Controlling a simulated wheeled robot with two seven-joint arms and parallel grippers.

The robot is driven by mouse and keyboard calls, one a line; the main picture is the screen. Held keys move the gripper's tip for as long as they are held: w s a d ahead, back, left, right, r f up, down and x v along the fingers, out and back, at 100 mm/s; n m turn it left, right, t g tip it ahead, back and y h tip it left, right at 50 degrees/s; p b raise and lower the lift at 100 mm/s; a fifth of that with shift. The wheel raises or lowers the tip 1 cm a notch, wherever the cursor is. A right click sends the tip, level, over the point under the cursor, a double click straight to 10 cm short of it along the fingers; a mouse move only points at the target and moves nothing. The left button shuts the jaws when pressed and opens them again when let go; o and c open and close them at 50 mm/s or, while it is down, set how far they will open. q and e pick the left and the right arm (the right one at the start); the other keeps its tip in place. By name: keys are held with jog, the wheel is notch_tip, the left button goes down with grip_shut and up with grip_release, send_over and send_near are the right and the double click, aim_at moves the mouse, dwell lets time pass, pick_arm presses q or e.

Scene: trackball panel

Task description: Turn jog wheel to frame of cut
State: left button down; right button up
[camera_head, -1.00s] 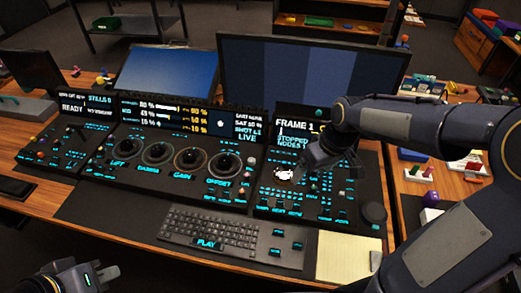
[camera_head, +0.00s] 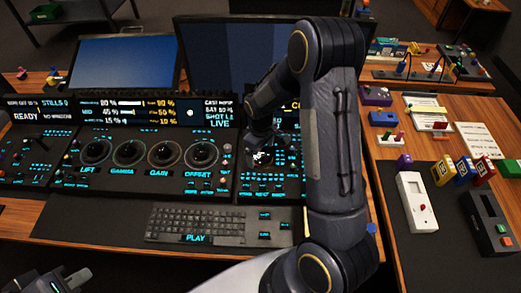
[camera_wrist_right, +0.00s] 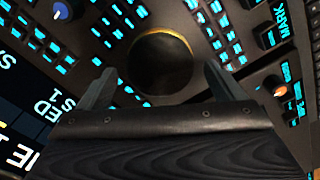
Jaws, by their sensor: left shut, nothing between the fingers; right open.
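The jog wheel (camera_wrist_right: 160,62) is a dark round disc with a thin gold rim, set in the right-hand panel among cyan-lit keys. My right gripper (camera_wrist_right: 157,84) is open in the right wrist view, one finger on each side of the wheel's near part; I cannot tell whether they touch it. In the head view my right gripper (camera_head: 262,157) is over the right panel (camera_head: 288,187), and the arm covers much of it. The frame display shows only partly in the wrist view (camera_wrist_right: 28,110), upside down. My left gripper (camera_head: 72,281) is shut and empty at the lower left.
Several large dials (camera_head: 130,152) stand on the middle panel, with a keyboard (camera_head: 205,225) in front. A blue knob (camera_wrist_right: 62,12) and an orange-lit knob (camera_wrist_right: 273,85) are near the wheel. The right side table holds a white device (camera_head: 416,203) and several small coloured items.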

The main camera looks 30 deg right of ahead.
jog(key=shift+f, duration=0.25)
jog(key=shift+c, duration=0.3)
jog(key=c, duration=0.9)
jog(key=shift+c, duration=0.2)
